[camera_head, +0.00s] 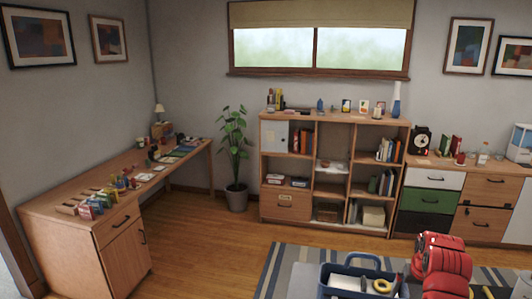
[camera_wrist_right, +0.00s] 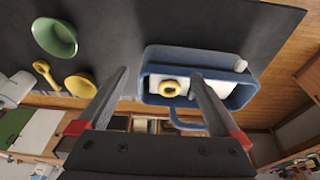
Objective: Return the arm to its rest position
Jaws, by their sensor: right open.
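My right arm (camera_head: 440,268), red and dark, is folded at the lower right of the head view. My right gripper (camera_wrist_right: 160,72) shows in the right wrist view with its two grey fingers spread apart and nothing held between them. Beyond the fingers is a blue caddy (camera_wrist_right: 152,57) with a handle, holding a white item and a yellow ring-shaped thing (camera_wrist_right: 170,88). The caddy also shows at the bottom of the head view (camera_head: 326,290), beside my right arm and partly cut off. My left gripper is not in view.
The wrist view shows a green bowl (camera_wrist_right: 55,38), a yellow bowl (camera_wrist_right: 81,86) and a yellow utensil (camera_wrist_right: 45,73) on a dark surface (camera_wrist_right: 140,22). A desk (camera_head: 90,205), shelf unit (camera_head: 310,207) and drawers (camera_head: 432,200) line the walls. Wooden floor (camera_head: 205,255) is clear at centre left.

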